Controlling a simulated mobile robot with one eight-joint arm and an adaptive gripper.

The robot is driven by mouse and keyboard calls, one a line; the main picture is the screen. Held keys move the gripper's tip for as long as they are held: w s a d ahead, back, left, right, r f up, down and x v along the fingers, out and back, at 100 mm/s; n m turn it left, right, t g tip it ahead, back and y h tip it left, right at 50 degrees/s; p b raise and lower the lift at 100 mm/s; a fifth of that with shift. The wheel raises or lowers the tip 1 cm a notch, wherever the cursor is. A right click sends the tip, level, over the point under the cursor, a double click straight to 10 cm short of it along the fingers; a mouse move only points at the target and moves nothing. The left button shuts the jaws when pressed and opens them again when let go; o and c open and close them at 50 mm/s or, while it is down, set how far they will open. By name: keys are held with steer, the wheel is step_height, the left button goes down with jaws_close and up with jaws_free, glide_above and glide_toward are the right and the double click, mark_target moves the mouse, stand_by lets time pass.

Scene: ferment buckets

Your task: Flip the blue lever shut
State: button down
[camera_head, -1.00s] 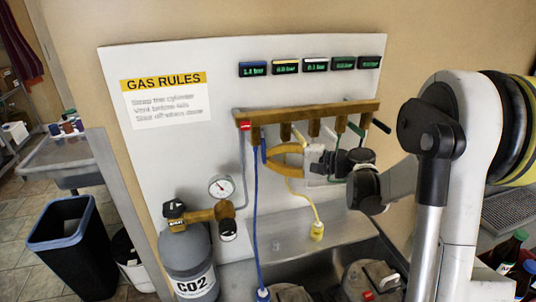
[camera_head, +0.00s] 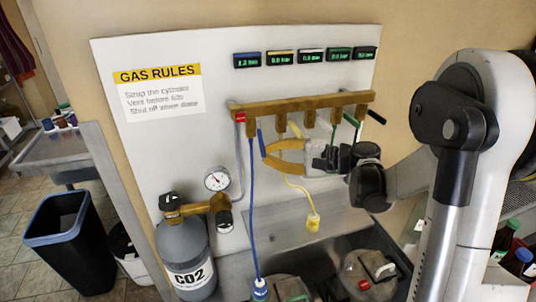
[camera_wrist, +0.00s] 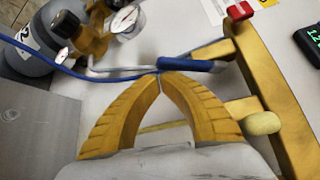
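The blue lever (camera_head: 262,143) hangs down, slightly tilted, from the leftmost valve of the brass manifold (camera_head: 300,104). In the wrist view the blue lever (camera_wrist: 190,65) lies across the picture just beyond my fingertips. My gripper (camera_head: 267,152) has yellow fingers whose tips meet at the lever's lower end, and it comes in from the right. In the wrist view my gripper (camera_wrist: 160,74) is shut with nothing visible between the tips. I cannot tell whether the tips touch the lever. The blue-framed display (camera_head: 248,60) seems to read 1.2 bar.
A blue hose (camera_head: 253,200) hangs close to the left of the lever. Yellow (camera_head: 295,128), green (camera_head: 351,121) and black (camera_head: 376,117) levers sit further right. A CO2 cylinder (camera_head: 186,255) with a gauge (camera_head: 216,179) stands lower left.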

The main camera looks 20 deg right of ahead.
stand_by(0.3)
steer(key=v, duration=1.2)
steer(key=shift+f, duration=0.1)
